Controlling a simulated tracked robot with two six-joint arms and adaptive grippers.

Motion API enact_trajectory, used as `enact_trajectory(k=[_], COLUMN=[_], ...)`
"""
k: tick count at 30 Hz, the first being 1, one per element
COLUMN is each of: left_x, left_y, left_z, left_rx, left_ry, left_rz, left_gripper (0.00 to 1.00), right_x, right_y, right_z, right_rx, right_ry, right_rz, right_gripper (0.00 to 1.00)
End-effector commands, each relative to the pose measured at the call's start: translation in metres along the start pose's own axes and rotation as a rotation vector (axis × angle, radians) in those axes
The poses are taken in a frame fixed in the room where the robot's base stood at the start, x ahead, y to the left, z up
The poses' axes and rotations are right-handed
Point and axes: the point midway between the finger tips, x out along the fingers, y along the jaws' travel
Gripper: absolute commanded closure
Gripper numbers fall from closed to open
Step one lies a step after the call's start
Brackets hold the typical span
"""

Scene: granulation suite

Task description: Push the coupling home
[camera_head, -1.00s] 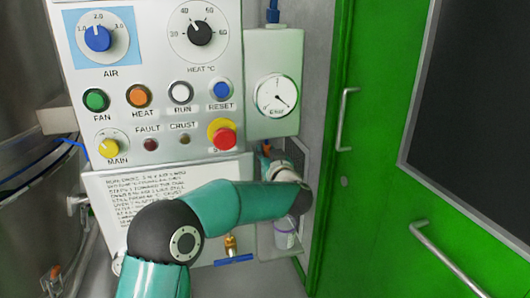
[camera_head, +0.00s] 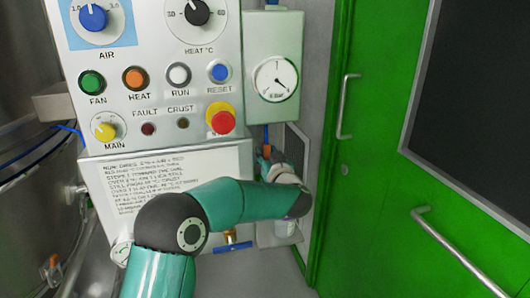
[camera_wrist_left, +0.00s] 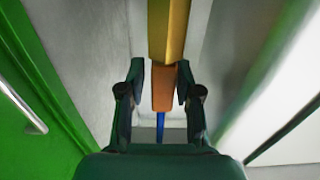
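In the left wrist view an orange coupling piece (camera_wrist_left: 164,86) lies between the two fingers of my left gripper (camera_wrist_left: 160,84). The fingers stand apart on either side of it, with a visible gap on the left and little or none on the right. A yellow, brass-like part (camera_wrist_left: 168,30) meets its upper end; I cannot tell whether they are fully joined. A blue hose (camera_wrist_left: 160,126) runs from its lower end. In the head view the orange piece (camera_head: 266,151) shows small below the gauge box, and my wrist hides most of the gripper. My right gripper is not in view.
A control panel (camera_head: 150,55) with knobs, buttons and a red stop button (camera_head: 221,118) stands behind my arm. A gauge (camera_head: 275,78) is above the gripper. A blue-handled valve (camera_head: 230,247) is below my forearm. A green door (camera_head: 375,215) with handles is at right.

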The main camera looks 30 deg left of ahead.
Motion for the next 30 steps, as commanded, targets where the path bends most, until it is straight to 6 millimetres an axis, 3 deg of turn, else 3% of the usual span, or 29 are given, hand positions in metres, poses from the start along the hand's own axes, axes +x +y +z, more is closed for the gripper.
enact_trajectory(k=[7, 11, 24, 30], left_x=[-0.002, -0.013, -0.095, -0.116], left_y=[-0.001, -0.001, 0.001, 0.001], left_z=[-0.003, -0.003, -0.001, 0.000], left_rx=[-0.001, -0.002, 0.000, 0.000], left_ry=[0.004, 0.004, 0.002, 0.001], left_rz=[-0.002, -0.001, 0.003, 0.001], left_gripper=[0.67, 0.67, 0.67, 0.67], right_x=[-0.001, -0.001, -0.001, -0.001], right_y=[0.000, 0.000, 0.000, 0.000], right_z=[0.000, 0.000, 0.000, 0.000], right_rx=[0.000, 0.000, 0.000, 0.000], right_ry=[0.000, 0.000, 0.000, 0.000], right_rz=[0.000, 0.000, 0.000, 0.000], right_gripper=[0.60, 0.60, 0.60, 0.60])
